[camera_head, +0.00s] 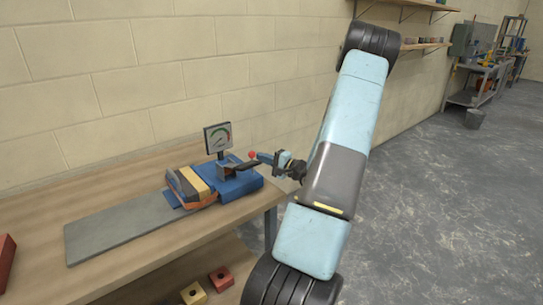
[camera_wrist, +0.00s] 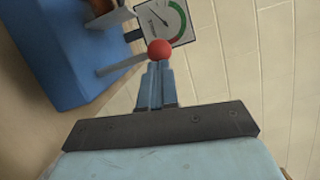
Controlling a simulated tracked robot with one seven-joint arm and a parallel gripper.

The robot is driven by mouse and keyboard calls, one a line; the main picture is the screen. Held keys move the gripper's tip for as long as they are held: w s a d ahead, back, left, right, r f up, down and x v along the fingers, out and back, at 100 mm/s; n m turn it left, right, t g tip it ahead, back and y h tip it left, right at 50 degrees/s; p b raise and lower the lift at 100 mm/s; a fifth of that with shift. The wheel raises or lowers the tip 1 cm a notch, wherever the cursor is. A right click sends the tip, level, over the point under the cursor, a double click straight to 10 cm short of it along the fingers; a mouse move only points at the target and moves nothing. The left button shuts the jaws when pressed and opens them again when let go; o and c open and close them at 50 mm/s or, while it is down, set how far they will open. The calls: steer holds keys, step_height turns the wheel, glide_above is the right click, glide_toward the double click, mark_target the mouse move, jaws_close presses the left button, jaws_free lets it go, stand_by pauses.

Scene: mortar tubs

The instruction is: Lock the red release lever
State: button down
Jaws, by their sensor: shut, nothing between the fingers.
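The release lever has a red ball knob (camera_head: 253,155) on the end of a bar, on top of a blue clamp device (camera_head: 236,183) on the workbench. In the wrist view the red knob (camera_wrist: 159,49) is right at my fingertips, in front of the bar (camera_wrist: 122,65). My gripper (camera_head: 264,157) is beside the knob, to its right in the head view. It is shut and empty, with its fingers together (camera_wrist: 155,75) in the wrist view. I cannot tell whether the fingertips touch the knob.
A dial gauge (camera_head: 217,137) stands behind the lever. Orange, yellow and dark blocks (camera_head: 190,187) lie against the device's left side. A grey plate (camera_head: 120,227) lies on the workbench (camera_head: 45,208). The wall is close behind. Small blocks (camera_head: 194,293) sit on a lower shelf.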

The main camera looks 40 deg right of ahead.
steer(key=shift+a, duration=0.15)
steer(key=w+d+v, duration=0.1)
steer(key=d+v, duration=0.1)
steer(key=v, duration=1.1)
steer(key=shift+d+f, duration=0.4)
